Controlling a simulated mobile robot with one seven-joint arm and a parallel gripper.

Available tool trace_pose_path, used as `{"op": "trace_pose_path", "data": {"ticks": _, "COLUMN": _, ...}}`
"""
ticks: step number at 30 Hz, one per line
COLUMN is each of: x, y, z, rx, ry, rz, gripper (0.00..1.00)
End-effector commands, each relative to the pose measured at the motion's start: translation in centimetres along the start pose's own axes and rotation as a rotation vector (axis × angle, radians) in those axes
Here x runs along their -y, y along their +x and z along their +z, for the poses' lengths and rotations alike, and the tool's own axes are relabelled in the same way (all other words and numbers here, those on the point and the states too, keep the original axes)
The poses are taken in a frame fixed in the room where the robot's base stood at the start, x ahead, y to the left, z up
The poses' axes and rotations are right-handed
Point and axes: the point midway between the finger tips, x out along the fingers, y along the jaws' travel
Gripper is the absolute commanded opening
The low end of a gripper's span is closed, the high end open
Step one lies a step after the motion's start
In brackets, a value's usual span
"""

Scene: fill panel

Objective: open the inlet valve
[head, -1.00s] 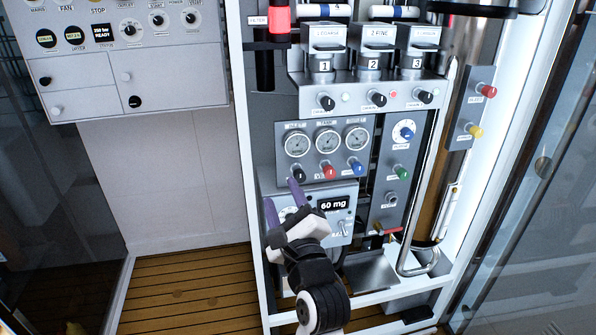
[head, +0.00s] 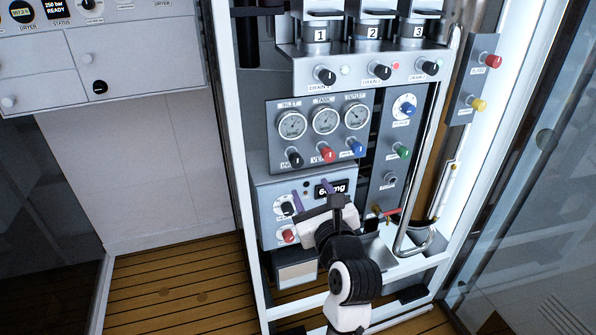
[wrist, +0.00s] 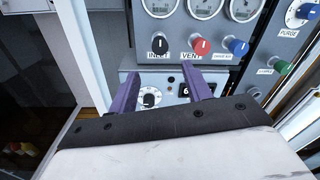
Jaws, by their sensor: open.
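The inlet valve is a black knob (head: 293,158) with a pale pointer mark, under the leftmost gauge on the grey gauge panel. In the wrist view the knob (wrist: 160,44) sits above its INLET label, upper centre, ahead of the gap between my fingers. My gripper (head: 313,190) is open and empty, its purple fingers in front of the lower box, below and slightly right of the knob. In the wrist view my gripper (wrist: 161,76) has both fingertips below the knob, apart from it. My gripper partly hides the lower box and its display.
The red vent knob (head: 325,154) and blue knob (head: 357,148) sit close to the right of the inlet knob. Below is a box with a dial (head: 283,208) and display (head: 332,189). A red-handled lever (head: 386,214) is at right. White frame posts flank the panel.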

Motion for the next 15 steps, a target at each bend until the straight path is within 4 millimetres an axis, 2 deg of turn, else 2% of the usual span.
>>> {"op": "trace_pose_path", "data": {"ticks": 3, "x": 0.0, "y": 2.8, "z": 0.2, "rx": 0.000, "ry": 0.001, "rz": 0.003, "gripper": 0.49}}
{"op": "trace_pose_path", "data": {"ticks": 9, "x": 0.0, "y": 7.0, "z": 0.2, "rx": 0.000, "ry": 0.001, "rz": 0.002, "gripper": 0.49}}
{"op": "trace_pose_path", "data": {"ticks": 15, "x": 0.0, "y": 9.9, "z": 0.1, "rx": 0.000, "ry": 0.000, "rz": 0.001, "gripper": 0.49}}
